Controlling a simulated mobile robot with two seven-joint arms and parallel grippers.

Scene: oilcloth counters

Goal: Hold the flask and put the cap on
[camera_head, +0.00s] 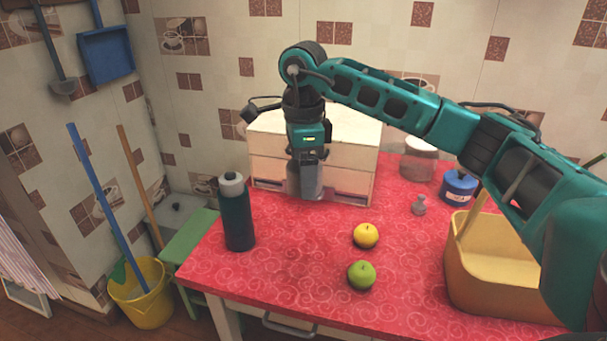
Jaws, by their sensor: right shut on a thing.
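The flask (238,220) stands upright on the left part of the red counter. It is dark teal with a light grey neck and a dark spot at its top. My right gripper (307,158) points down, to the right of the flask and apart from it. It is shut on a grey, cup-like thing, which looks like the cap (305,183). The gripper partly hides the cap's upper end. The cap overlaps the front of the white drawer box in the picture; its height above the counter is hard to tell. My left gripper is not in view.
A white drawer box (272,172) stands behind the gripper. A yellow apple (366,235) and a green apple (361,275) lie in front. A yellow basket (480,280), blue canister (458,188), glass jar (417,162) and small grey item (419,205) are at right.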

